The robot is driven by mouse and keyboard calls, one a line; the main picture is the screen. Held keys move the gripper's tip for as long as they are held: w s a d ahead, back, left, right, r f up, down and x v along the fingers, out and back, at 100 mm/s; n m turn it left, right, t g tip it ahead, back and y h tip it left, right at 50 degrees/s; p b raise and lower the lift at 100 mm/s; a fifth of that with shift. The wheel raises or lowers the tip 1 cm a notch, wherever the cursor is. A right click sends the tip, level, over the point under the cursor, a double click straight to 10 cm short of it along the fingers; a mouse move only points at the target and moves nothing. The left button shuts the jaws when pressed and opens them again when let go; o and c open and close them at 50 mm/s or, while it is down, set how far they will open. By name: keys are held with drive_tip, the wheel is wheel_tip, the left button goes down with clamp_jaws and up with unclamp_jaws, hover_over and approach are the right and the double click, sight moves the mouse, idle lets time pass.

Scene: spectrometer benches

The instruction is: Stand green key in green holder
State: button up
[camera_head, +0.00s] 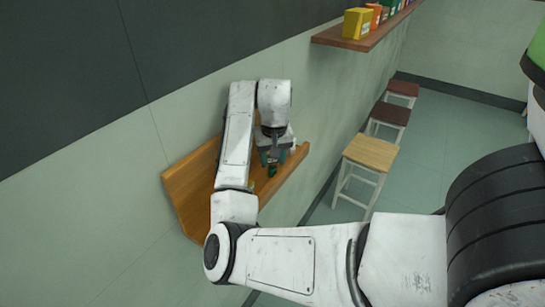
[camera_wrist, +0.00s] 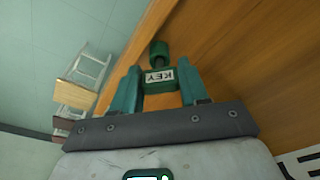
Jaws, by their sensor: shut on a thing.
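My gripper (camera_wrist: 159,82) is shut on the green key (camera_wrist: 160,76), a green block with a white label reading KEY, held between the two teal fingers in the wrist view. A dark green round end (camera_wrist: 159,48) shows just beyond the block, joined by a short dark neck; it looks like part of the key. In the head view my gripper (camera_head: 270,158) is over the wooden wall shelf, with a small dark green piece (camera_head: 272,171) below its fingers. I cannot make out the green holder in either view; my arm covers part of the shelf.
The wooden shelf (camera_head: 190,190) runs along the wall and has an upright back. A higher shelf (camera_head: 350,40) carries several coloured boxes. A light wooden stool (camera_head: 371,153) and darker stools (camera_head: 389,114) stand on the floor to the right.

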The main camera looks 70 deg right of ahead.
drive_tip(key=shift+f, duration=0.5)
drive_tip(key=o, duration=0.7)
drive_tip(key=shift+o, duration=0.2)
drive_tip(key=shift+r, duration=0.1)
wheel_tip(320, 180, up, 11)
drive_tip(key=a, duration=0.1)
drive_tip(key=shift+s+a, duration=0.2)
drive_tip(key=shift+s, duration=0.25)
idle(0.7)
